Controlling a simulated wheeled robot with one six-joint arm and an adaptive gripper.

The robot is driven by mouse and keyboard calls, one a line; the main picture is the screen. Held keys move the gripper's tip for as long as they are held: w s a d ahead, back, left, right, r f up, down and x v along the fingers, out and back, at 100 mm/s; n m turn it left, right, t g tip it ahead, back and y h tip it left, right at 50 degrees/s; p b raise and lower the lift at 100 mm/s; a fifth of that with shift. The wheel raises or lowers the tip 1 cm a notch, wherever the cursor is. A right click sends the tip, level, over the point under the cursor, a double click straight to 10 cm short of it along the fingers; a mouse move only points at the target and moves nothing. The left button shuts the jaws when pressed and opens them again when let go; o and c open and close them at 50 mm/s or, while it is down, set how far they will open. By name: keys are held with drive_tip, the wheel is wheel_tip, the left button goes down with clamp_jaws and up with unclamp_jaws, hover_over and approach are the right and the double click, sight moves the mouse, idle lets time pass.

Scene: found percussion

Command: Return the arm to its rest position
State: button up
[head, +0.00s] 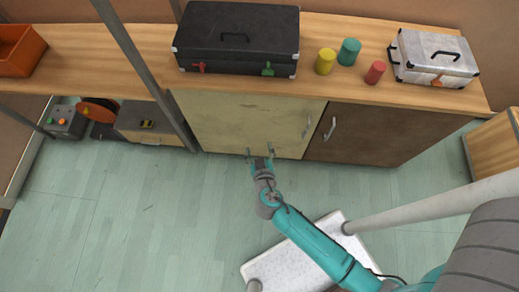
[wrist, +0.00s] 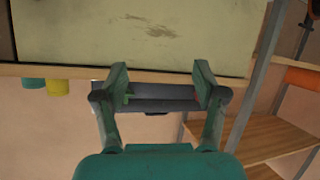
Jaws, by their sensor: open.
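My arm reaches from the lower right of the head view. My gripper (head: 260,153) is open, with nothing between its fingers, near the lower part of the pale cabinet door (head: 240,119). I cannot tell how wide the gap to the door is. In the wrist view, my gripper (wrist: 160,82) shows two spread green fingers, with the scuffed door (wrist: 130,35) filling the top. The dark toolbox (wrist: 155,103) shows behind the fingers.
On the wooden counter (head: 345,30) stand a black toolbox (head: 235,35), yellow (head: 325,62), teal (head: 349,51) and red (head: 375,72) cylinders and a silver case (head: 432,58). Grey posts (head: 145,75) cross the left. The greenish floor (head: 120,215) is clear at left.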

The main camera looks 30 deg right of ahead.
idle(0.3)
drive_tip(key=s+r+n+y, duration=0.1)
drive_tip(key=s+r+y, duration=0.1)
drive_tip(key=s, duration=0.7)
drive_tip(key=s+r+n+y, duration=0.2)
drive_tip(key=s+y, duration=0.1)
drive_tip(key=s, duration=0.7)
drive_tip(key=s+r+t, duration=0.1)
drive_tip(key=s+r, duration=0.4)
drive_tip(key=r, duration=0.4)
drive_tip(key=s+r+m+t, duration=0.1)
drive_tip(key=s+r, duration=0.4)
drive_tip(key=r, duration=0.5)
drive_tip(key=shift+s+d, duration=0.2)
drive_tip(key=shift+s, duration=0.15)
